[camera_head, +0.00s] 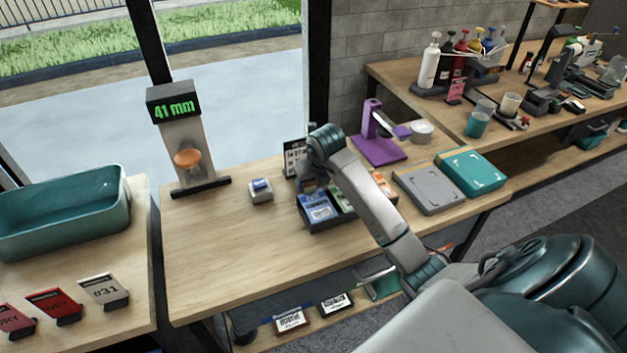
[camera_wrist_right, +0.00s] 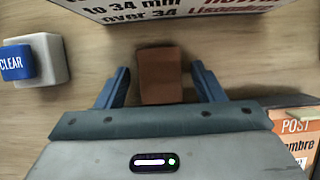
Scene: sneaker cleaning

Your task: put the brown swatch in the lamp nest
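The brown swatch (camera_wrist_right: 161,77) lies on the wood table in the right wrist view, below a sign with printed text. My right gripper (camera_wrist_right: 160,70) is open, with one blue finger on each side of the swatch and a gap to both. In the head view the right arm reaches over the table, and the swatch is hidden behind the wrist (camera_head: 325,145). A purple stand with a tilted arm (camera_head: 376,146) is at the back right; I cannot tell whether it holds the lamp nest. My left gripper is out of view.
A blue CLEAR button (camera_wrist_right: 17,62) is left of the gripper. The printed sign (camera_head: 294,158) stands close ahead. A dark tray of cards (camera_head: 320,226) is close by. Grey (camera_head: 430,188) and teal (camera_head: 470,172) pads lie right. A 41 mm display (camera_head: 173,106) stands left. The table's left front is clear.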

